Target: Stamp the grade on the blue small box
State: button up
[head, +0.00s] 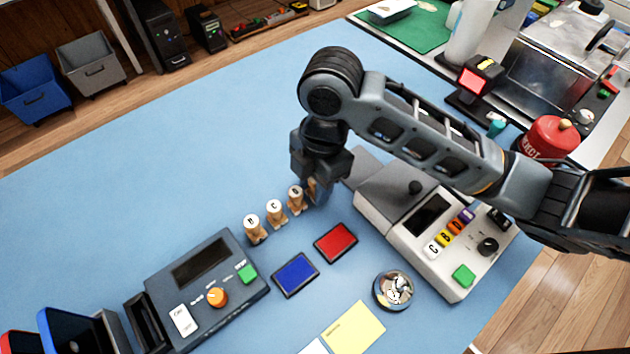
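Several wooden stamps with white lettered tops stand in a slanting row on the blue mat (130,215). The left stamp (255,231), the middle stamp (277,215) and the right stamp (297,201) show clearly. My gripper (316,192) points down at the right end of this row, beside the right stamp. Something wood-coloured shows at its fingers, but whether they grip it is unclear. A blue ink pad (295,274) and a red ink pad (335,242) lie in front of the stamps. I cannot pick out the blue small box with certainty; a blue-edged object (62,331) is cut off at the lower left.
A dark device (205,285) with an orange knob stands left of the pads. A pale device (425,235) with coloured keys stands right, under my arm. A round dish (393,290) and yellow paper (354,328) lie in front. The mat's upper left is clear.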

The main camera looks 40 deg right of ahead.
jog(key=o, duration=0.4)
jog(key=shift+r, duration=0.1)
jog(key=r, duration=0.5)
jog(key=d+r, duration=0.1)
jog(key=r, duration=0.1)
jog(key=shift+r+p, duration=0.3)
